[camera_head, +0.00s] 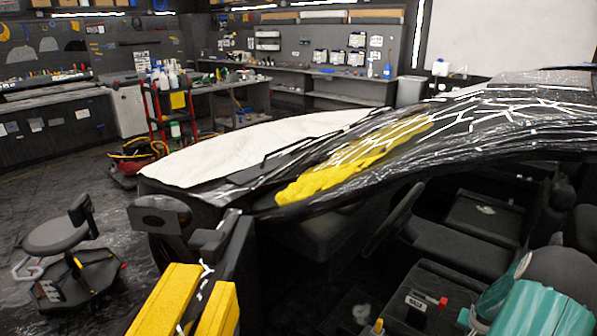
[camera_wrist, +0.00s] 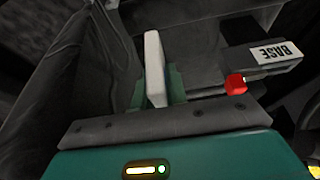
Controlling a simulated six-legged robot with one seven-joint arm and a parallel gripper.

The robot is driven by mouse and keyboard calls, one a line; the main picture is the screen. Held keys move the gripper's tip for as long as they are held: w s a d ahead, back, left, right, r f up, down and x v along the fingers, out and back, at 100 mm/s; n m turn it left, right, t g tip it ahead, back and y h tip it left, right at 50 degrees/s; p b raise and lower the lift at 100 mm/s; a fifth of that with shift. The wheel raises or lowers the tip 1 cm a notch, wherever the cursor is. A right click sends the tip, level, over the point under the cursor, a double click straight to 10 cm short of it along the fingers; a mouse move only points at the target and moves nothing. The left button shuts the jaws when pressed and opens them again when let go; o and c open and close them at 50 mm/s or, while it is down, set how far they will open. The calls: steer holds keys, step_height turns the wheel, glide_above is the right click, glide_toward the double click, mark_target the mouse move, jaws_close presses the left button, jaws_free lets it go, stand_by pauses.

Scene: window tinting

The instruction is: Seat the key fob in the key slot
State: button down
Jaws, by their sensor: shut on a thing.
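In the wrist view my gripper (camera_wrist: 155,90) points into the car's dark centre console, with its teal body along the bottom edge. It is shut on a pale grey slab seen on edge, which I take for the key fob (camera_wrist: 153,55). The slab stands out past the green fingers, slightly tilted. In the head view a teal part of my arm fills the lower right; the fingers and fob cannot be made out there. I cannot pick out the key slot in either view.
A dark box labelled BASE (camera_wrist: 272,53) with a red end piece (camera_wrist: 236,84) sits right of the fob; the box also shows in the head view (camera_head: 416,302). The steering wheel (camera_head: 393,220) stands beyond. A yellow cloth (camera_head: 330,178) lies on the windshield.

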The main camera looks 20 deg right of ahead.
steer(key=w+a+r+n+t+y, duration=0.2)
steer(key=w+a+n, duration=0.5)
steer(key=w+a, duration=1.75)
steer(key=w+a+r+n+y, duration=0.2)
steer(key=a+n, duration=0.3)
steer(key=a, duration=2.6)
steer(key=shift+a+r+n+t, duration=0.2)
steer(key=shift+a+n+t, duration=0.1)
steer(key=shift+a, duration=0.05)
steer(key=shift+w, duration=0.1)
